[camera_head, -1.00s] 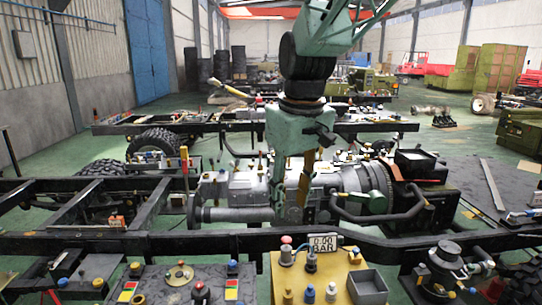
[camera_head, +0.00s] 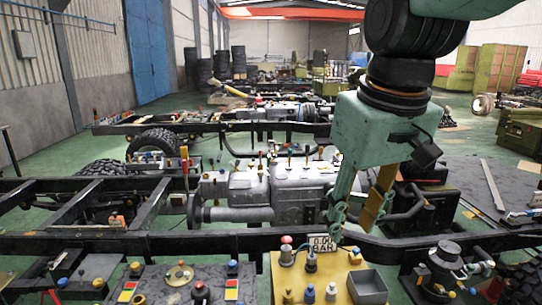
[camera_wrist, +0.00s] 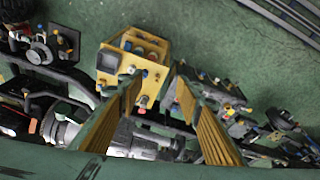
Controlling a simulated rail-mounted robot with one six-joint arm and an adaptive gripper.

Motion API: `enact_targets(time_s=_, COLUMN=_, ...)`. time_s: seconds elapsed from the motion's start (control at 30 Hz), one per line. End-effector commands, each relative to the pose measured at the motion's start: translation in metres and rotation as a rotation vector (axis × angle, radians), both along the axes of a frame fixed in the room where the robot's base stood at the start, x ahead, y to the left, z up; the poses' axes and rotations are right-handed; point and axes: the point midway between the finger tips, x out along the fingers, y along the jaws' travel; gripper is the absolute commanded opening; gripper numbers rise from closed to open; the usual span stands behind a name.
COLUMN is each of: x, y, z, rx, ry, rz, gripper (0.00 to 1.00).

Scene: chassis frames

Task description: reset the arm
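My gripper (camera_head: 354,222) hangs from the green arm right of centre in the head view, fingers pointing down. It appears in front of the grey engine and gearbox (camera_head: 250,188) and above the yellow control box (camera_head: 325,275). Its two fingers, with tan inner pads, stand apart with nothing held between them. In the wrist view the open fingers (camera_wrist: 157,85) spread from the bottom edge, and the yellow box (camera_wrist: 135,62) lies beyond the tips. I cannot tell the exact height above the box.
Black chassis rails (camera_head: 120,240) cross the scene. A grey panel (camera_head: 180,285) with buttons and lamps stands left of the yellow box.

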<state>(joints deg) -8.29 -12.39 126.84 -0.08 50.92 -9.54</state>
Motion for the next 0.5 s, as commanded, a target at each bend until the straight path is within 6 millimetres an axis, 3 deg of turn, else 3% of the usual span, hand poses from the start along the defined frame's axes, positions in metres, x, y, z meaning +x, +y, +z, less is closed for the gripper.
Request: enact_targets(time_s=0.5, x=-0.087, y=-0.035, z=-0.002, rx=0.025, ry=-0.038, rz=-0.137, gripper=0.33)
